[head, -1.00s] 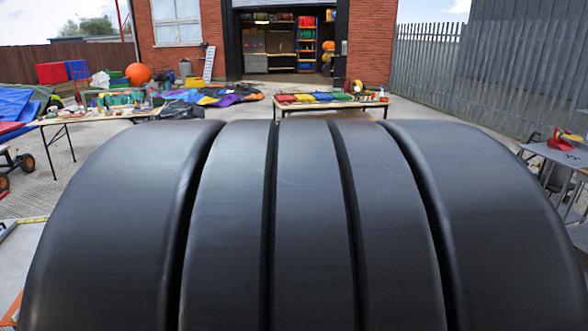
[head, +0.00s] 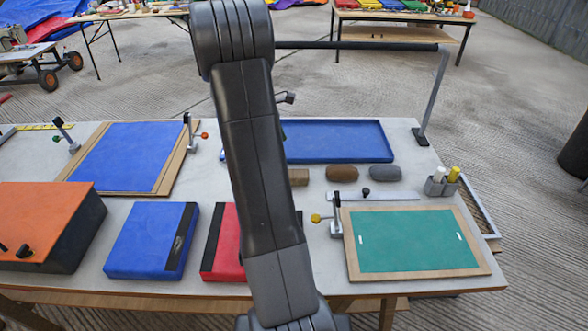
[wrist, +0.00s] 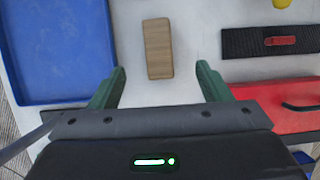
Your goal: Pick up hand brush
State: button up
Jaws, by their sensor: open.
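A plain wooden block (wrist: 158,48), possibly the hand brush's back, lies on the pale table top in the wrist view; no bristles show. In the head view the same block (head: 299,177) is partly hidden by my arm. My gripper (wrist: 160,69) is open and empty, its two green fingers on either side of the block's near end in the picture. I cannot tell its height above the block. My arm hides the gripper in the head view.
Close by are a blue tray (head: 350,141), a dark brown block (head: 341,174), a grey block (head: 385,173), a red case (head: 221,245) and a blue case (head: 145,240). A green board (head: 415,240) lies right. An orange-topped box (head: 40,215) stands left.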

send_over(294, 173)
jog(key=a, duration=0.1)
notch_tip(294, 173, down, 8)
jog(key=shift+a+r, duration=0.1)
jog(key=shift+a+p+x, duration=0.15)
jog(key=shift+p+x, duration=0.05)
jog(key=shift+x, duration=1.15)
jog(key=shift+a+p+x, duration=0.15)
jog(key=shift+p+x, duration=0.05)
jog(key=shift+x, duration=1.15)
jog(key=shift+f, duration=0.45)
jog(key=c, duration=1.2)
notch_tip(294, 173, up, 11)
jog(key=shift+f, duration=0.2)
